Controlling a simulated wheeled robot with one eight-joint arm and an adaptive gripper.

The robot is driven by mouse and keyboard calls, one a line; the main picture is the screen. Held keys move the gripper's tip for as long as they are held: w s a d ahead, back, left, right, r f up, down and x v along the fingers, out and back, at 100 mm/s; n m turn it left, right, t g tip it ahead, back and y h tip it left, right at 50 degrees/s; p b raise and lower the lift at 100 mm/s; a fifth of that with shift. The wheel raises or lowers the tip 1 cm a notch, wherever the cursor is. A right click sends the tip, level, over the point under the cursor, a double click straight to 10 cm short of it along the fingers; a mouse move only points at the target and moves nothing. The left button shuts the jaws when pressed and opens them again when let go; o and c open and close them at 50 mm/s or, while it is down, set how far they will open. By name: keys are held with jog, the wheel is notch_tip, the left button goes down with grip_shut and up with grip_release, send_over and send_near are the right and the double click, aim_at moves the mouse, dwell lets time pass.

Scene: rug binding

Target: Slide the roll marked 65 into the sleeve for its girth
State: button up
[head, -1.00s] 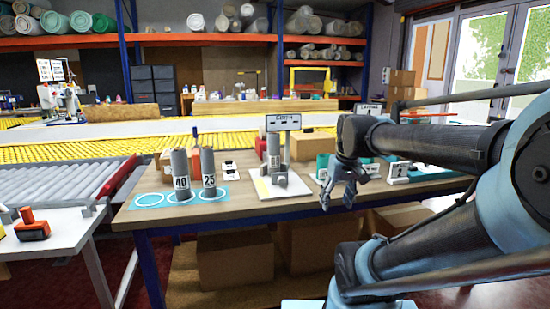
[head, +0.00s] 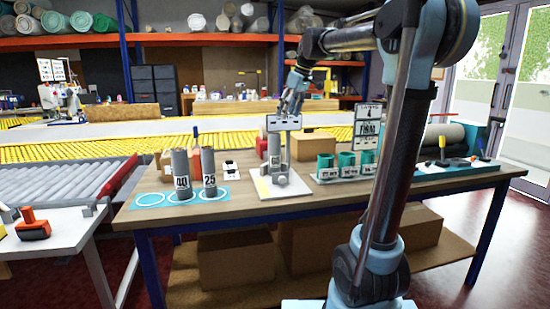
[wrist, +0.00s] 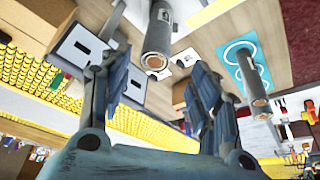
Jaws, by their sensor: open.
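No roll marked 65 is readable. Two grey rolls, marked 40 (head: 181,172) and 25 (head: 208,170), stand upright on the blue ringed mat (head: 151,200) at the left of the bench. A grey upright cylinder (head: 274,148) stands on the white signed stand (head: 264,190); I cannot tell whether it is a roll. Several teal sleeves (head: 346,160) stand in a row to its right, their labels too small to read. My gripper (head: 291,104) is open and empty, above the stand. In the wrist view, a grey cylinder (wrist: 158,38) lies beyond my open fingers (wrist: 160,105).
A cardboard box (head: 313,146) sits behind the stand. A sign (head: 368,128) stands behind the sleeves. A teal tray (head: 455,165) with tools and a dark roll (head: 444,136) are at the right. Bare bench lies along the front edge.

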aim_at(278, 134)
jog(key=x, duration=0.8)
jog(key=w+x, duration=0.1)
jog(key=x, duration=0.3)
jog(key=shift+s+a+r, duration=0.1)
jog(key=shift+a+r, duration=0.15)
jog(key=shift+a, duration=0.05)
jog(key=shift+x, duration=2.75)
jog(key=shift+c, duration=0.5)
jog(key=c, duration=0.9)
jog(key=shift+o, duration=0.2)
jog(key=shift+d+r, duration=0.1)
jog(key=shift+r, duration=0.05)
